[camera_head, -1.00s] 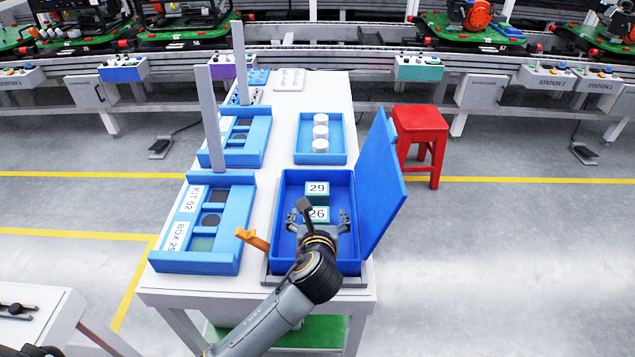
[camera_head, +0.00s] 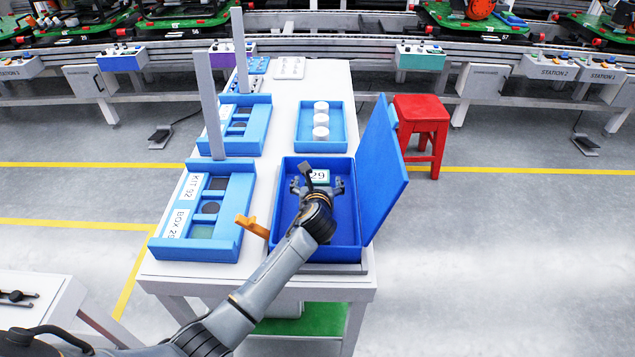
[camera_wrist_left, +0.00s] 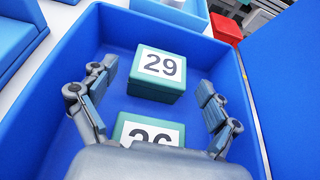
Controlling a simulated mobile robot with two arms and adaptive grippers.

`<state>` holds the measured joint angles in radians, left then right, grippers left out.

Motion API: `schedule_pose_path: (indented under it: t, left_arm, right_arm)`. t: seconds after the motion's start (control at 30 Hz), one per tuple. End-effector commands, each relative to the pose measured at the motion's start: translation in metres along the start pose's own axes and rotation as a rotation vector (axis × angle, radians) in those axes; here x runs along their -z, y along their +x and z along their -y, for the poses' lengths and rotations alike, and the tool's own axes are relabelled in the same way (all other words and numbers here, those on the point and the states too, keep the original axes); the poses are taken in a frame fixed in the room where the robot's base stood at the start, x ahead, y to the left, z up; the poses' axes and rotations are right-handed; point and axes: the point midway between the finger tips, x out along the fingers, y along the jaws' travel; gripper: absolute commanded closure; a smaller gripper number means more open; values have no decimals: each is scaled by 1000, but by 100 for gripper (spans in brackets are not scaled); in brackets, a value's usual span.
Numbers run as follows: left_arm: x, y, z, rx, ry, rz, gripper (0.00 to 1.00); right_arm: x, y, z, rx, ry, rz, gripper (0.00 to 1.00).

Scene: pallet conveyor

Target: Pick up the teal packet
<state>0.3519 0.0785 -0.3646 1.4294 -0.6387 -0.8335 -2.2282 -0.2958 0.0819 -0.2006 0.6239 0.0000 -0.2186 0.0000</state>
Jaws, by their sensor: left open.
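Two teal packets with white number labels lie in the blue lidded box (camera_head: 343,249). The packet labelled 29 (camera_head: 318,174) is at the box's far end and also shows whole in the left wrist view (camera_wrist_left: 157,75). The packet labelled 26 (camera_wrist_left: 148,129) is nearer the wrist and partly cut off by my gripper's body; in the head view the gripper hides it. My left gripper (camera_head: 317,184) is open above the box, its fingers spread either side of the packets in the left wrist view (camera_wrist_left: 155,103). It holds nothing. My right gripper is not seen.
The box's blue lid (camera_head: 381,170) stands open on the right. An orange handle (camera_head: 252,226) sticks out on its left. Blue kit trays (camera_head: 232,240) with grey uprights stand left. A tray with white cylinders (camera_head: 338,135) is behind. A red stool (camera_head: 421,115) stands right of the table.

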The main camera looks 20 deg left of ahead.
Motion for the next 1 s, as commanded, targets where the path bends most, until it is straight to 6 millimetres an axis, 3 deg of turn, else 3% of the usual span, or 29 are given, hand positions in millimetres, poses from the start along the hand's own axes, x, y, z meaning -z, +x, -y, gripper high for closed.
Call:
schedule_pose_path:
  t: [0.3,0.6,0.63,1.0]
  left_arm:
    - [0,6,0,0,0,-1,11]
    - [0,6,0,-1,0,-1,70]
    - [0,6,0,-1,0,-1,73]
    - [-6,4,0,0,1,3,73]
  right_arm:
    - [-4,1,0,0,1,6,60]
    - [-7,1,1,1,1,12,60]
    - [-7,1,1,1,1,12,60]
    - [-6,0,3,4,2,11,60]
